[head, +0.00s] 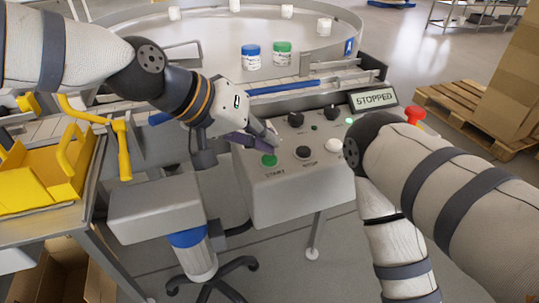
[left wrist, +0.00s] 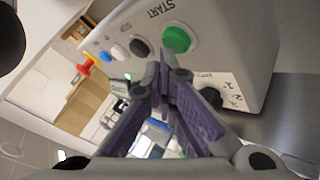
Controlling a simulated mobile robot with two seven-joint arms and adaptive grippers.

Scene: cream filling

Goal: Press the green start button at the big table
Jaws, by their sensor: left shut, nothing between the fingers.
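The green start button (head: 269,160) sits on the front left of the grey control box (head: 290,197), above the word START. My left gripper (head: 274,137) is shut and empty, its fingertips over the box's top just behind the button. In the left wrist view the green button (left wrist: 177,39) shows just beyond the shut fingertips (left wrist: 161,72); there appears to be a small gap, though contact is hard to judge.
A black button (head: 303,152), a white button (head: 333,146) and dark knobs share the panel. A red knob (head: 414,115) is at its right. Behind is a round table (head: 215,74) with a blue-lidded jar (head: 251,57) and a green-lidded jar (head: 282,55). A yellow tray (head: 40,172) is left.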

